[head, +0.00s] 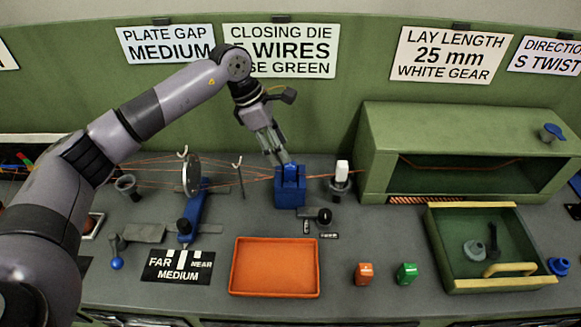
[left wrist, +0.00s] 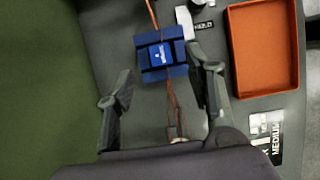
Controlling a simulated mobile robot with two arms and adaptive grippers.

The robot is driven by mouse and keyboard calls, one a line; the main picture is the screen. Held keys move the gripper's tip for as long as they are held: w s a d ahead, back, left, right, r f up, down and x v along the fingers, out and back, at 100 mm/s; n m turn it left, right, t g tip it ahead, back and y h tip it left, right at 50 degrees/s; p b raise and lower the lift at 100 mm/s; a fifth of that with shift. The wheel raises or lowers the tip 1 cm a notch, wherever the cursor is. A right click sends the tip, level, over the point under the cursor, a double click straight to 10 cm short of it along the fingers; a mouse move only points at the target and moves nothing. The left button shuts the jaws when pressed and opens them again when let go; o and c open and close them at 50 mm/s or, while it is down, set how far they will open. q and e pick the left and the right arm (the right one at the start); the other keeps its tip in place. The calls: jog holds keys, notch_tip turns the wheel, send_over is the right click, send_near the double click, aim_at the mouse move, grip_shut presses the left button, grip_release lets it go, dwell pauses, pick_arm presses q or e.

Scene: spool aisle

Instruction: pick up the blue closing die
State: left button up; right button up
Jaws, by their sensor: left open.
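The blue closing die (head: 290,174) sits in a blue holder block (head: 289,199) at the middle of the bench, with copper wires running to it from the left. In the left wrist view the die (left wrist: 161,55) shows a small white marking and lies in its holder (left wrist: 145,40) ahead of the fingers. My left gripper (head: 277,157) comes down from above, just behind and left of the die. Its open fingers (left wrist: 158,72) are empty and apart in the wrist view. I cannot tell whether a fingertip touches the die. My right gripper is out of view.
An orange tray (head: 275,267) lies in front of the holder. A black-handled lever (head: 323,215) is close in front. A green housing (head: 465,155) stands right, above an open drawer (head: 490,284).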

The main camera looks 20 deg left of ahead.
aim_at(290, 165)
pick_arm(q)
jog(key=shift+p+x, duration=0.3)
jog(key=shift+x, duration=0.85)
jog(key=shift+d+f+p, duration=0.2)
jog(key=shift+f+p, duration=0.05)
jog(key=shift+p, duration=0.1)
jog(key=p+x, duration=0.2)
jog(key=x, duration=0.1)
jog(key=shift+w+f, duration=0.1)
jog(key=shift+f, duration=0.2)
jog(key=shift+d+f, duration=0.15)
jog(key=shift+f, duration=0.35)
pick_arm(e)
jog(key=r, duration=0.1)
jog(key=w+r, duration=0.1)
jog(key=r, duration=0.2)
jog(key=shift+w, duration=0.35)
pick_arm(q)
grip_shut()
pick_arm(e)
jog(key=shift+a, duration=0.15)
pick_arm(q)
jog(key=shift+r, duration=0.1)
